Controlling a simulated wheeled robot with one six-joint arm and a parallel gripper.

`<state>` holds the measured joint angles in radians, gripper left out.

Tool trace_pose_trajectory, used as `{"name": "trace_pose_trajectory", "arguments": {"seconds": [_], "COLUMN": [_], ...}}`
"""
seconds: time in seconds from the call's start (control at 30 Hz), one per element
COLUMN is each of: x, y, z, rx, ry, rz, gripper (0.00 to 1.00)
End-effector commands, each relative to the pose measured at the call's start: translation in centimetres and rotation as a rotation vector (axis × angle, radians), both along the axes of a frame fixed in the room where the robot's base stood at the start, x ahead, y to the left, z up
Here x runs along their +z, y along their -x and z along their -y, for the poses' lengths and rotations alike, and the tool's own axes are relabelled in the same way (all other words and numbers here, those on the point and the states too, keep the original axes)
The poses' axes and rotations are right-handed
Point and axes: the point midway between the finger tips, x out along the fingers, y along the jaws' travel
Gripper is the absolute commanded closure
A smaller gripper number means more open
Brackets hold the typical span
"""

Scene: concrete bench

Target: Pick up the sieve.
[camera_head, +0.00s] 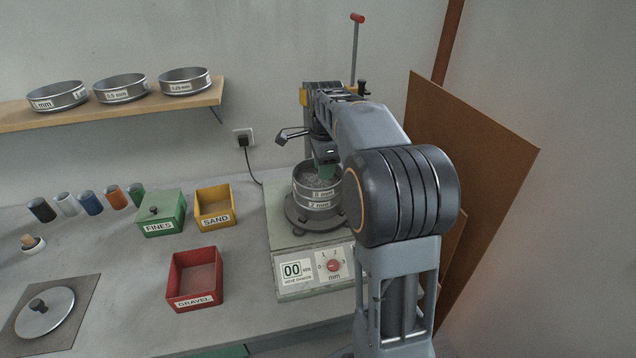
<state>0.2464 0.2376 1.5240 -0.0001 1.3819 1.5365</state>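A round metal sieve (317,201) stands upright on the shaker (310,283), with grainy grey material visible inside. Two labels show on the stack's front; the lower seems to read "2 mm", and the upper is hard to read. My arm reaches from the right over the shaker and bends down at its far end. My gripper (326,164) is at the sieve's top, near its back right rim.
Three more sieves stand on the wall shelf (120,116). Left of the shaker are the green FINES box (160,214), yellow SAND box (215,205) and red GRAVEL box (195,278). A round lid (45,312) lies front left. Brown boards (470,160) lean at right.

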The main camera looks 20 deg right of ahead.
Motion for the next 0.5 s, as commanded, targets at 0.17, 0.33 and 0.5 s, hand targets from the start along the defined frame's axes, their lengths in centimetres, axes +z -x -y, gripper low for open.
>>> {"name": "trace_pose_trajectory", "arguments": {"seconds": [0.17, 0.33, 0.5], "x": [-2.3, -3.2, -4.7], "y": [0.0, 0.0, -0.1], "z": [0.0, 0.0, 0.1], "rx": [0.002, 0.003, 0.003], "ry": [0.0, 0.0, 0.0], "rz": [-0.001, 0.001, -0.002], "gripper": [0.67, 0.67, 0.67]}}
